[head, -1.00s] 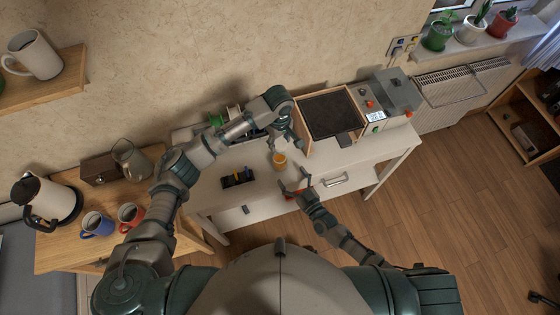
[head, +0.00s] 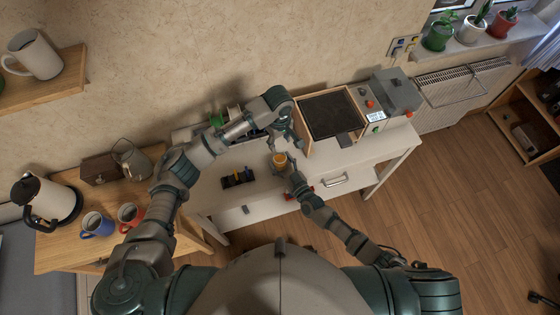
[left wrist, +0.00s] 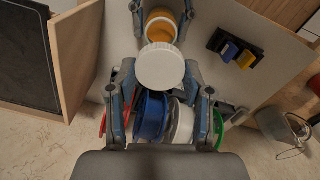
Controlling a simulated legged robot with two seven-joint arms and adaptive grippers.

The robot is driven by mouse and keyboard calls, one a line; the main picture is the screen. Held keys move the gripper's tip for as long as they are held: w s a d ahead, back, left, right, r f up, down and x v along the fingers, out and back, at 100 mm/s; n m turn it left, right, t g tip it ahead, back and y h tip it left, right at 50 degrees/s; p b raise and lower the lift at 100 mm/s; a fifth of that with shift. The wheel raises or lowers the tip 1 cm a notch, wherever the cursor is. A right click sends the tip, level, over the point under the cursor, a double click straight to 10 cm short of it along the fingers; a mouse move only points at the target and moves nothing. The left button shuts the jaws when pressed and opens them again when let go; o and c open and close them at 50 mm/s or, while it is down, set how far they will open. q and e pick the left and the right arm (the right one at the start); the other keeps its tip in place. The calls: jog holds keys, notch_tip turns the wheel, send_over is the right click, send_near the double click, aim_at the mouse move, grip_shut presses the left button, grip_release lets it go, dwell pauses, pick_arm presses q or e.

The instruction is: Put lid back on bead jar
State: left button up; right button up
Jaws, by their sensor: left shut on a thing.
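The bead jar (head: 280,160), holding orange beads, stands on the white bench; its open mouth shows in the left wrist view (left wrist: 161,28). The round white lid (left wrist: 160,67) is between the fingers of my left gripper (left wrist: 160,80), which is shut on it. In that view the lid appears just below the jar's mouth and apart from its rim. In the head view my left gripper (head: 297,138) is above and right of the jar, and the lid cannot be made out. My right gripper (head: 286,168) has its fingers on either side of the jar; whether they touch it is unclear.
A dark tray with small coloured items (head: 238,177) lies left of the jar. A wooden-sided box with a dark panel (head: 332,115) stands to the right. Several coloured spools (left wrist: 152,118) show behind my left gripper. Bare bench top lies between jar and tray.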

grip_shut()
pick_arm(q)
jog(key=shift+f, duration=2.4)
jog(key=shift+f, duration=0.1)
jog(key=shift+f, duration=0.8)
jog(key=shift+f, duration=0.6)
